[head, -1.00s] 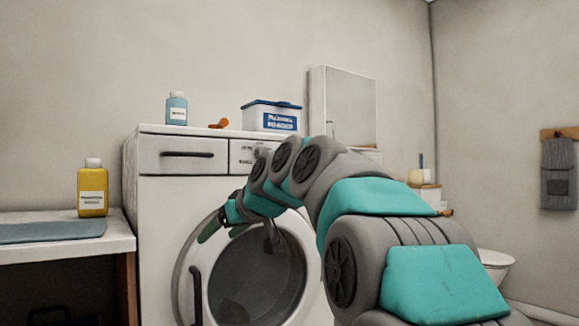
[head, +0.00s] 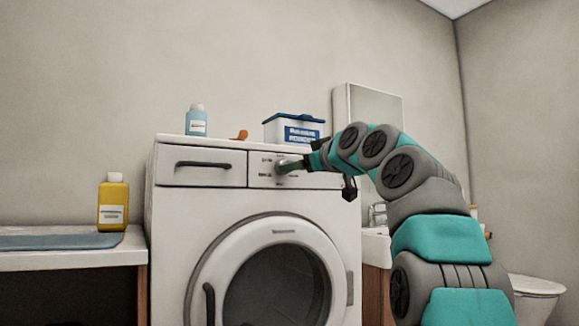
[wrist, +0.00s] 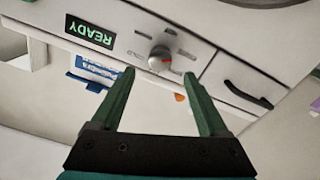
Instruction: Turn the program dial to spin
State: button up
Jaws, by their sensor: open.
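The white washing machine (head: 172,235) stands ahead with its round door shut. Its program dial (wrist: 160,54), a grey knob with a reddish mark, shows on the control panel in the wrist view. Small labels surround the dial, too blurred to read surely. A green READY display (wrist: 89,33) is on the same panel. My gripper (wrist: 158,74) is open, and its two green fingers point at the panel with the dial between their tips in the picture. I cannot tell whether they touch it.
A blue bottle (head: 196,121), an orange item (head: 239,136) and a blue-lidded white box (head: 290,131) stand on the machine. A drawer handle (head: 204,164) is left of the panel. A yellow bottle (head: 113,203) stands on the counter (head: 70,258) at left.

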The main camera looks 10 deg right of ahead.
jog(key=p+x, duration=0.2)
jog(key=x, duration=0.4)
grip_shut()
dwell(0.7)
